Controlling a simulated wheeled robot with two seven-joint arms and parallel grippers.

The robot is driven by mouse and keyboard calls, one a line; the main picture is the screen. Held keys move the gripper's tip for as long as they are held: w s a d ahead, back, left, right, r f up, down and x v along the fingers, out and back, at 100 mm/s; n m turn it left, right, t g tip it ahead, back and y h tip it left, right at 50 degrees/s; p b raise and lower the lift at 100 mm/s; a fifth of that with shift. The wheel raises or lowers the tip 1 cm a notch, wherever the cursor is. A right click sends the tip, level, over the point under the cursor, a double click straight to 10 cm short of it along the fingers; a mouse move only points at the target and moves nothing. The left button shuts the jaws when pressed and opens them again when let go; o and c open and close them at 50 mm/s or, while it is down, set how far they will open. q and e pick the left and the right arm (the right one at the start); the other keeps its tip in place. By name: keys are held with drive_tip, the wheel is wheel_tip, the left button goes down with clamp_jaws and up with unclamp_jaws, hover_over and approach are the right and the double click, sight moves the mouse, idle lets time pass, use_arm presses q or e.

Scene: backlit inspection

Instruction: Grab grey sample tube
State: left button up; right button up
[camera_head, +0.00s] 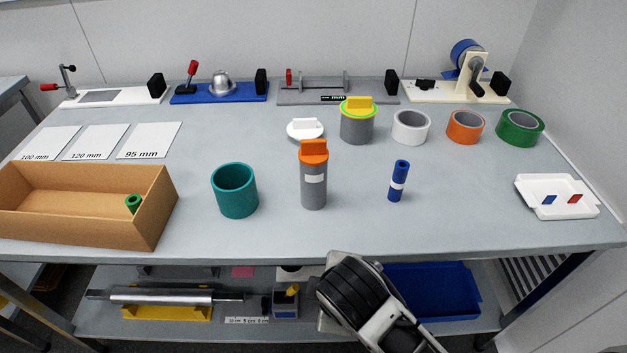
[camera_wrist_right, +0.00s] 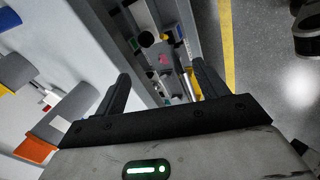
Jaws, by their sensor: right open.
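A grey sample tube with an orange cap (camera_head: 313,187) and a white label stands upright near the middle of the table. A wider grey container with a yellow lid (camera_head: 357,126) stands behind it. My right arm reaches up from the bottom in the head view, in front of the table edge. In the right wrist view my right gripper (camera_wrist_right: 160,76) is open, with nothing between its fingers. The orange-capped grey tube (camera_wrist_right: 61,121) shows to the left of the fingers there, apart from them. My left gripper is not in view.
A blue tube (camera_head: 398,181) stands right of the grey tube, and a teal cup (camera_head: 235,190) stands left. A cardboard box (camera_head: 125,222) is at the left, a white tray (camera_head: 528,202) at the right. Tape rolls and fixtures line the back. The front middle tabletop is clear.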

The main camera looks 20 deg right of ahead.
drive_tip(key=w+a+r+n+t+h, duration=0.25)
drive_tip(key=w+r+n, duration=0.2)
drive_tip(key=n, duration=0.25)
drive_tip(key=n+t+h+b, duration=0.2)
drive_tip(key=n+t+h, duration=0.25)
drive_tip(key=n, duration=0.45)
approach(309, 181)
drive_tip(key=g, duration=0.1)
drive_tip(key=x, duration=0.6)
drive_tip(key=shift+w+r, duration=0.3)
drive_tip(key=shift+w, duration=0.2)
drive_tip(key=shift+w+d+f, duration=0.2)
drive_tip(key=shift+w+d, duration=0.1)
drive_tip(key=shift+w, duration=0.15)
drive_tip(key=x, duration=0.5)
drive_tip(key=shift+d+f+b, duration=0.15)
drive_tip(key=shift+d+b, duration=0.05)
drive_tip(key=shift+b, duration=0.15)
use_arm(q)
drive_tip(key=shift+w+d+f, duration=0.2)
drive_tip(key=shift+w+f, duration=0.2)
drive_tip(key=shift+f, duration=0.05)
use_arm(e)
drive_tip(key=c, duration=1.1)
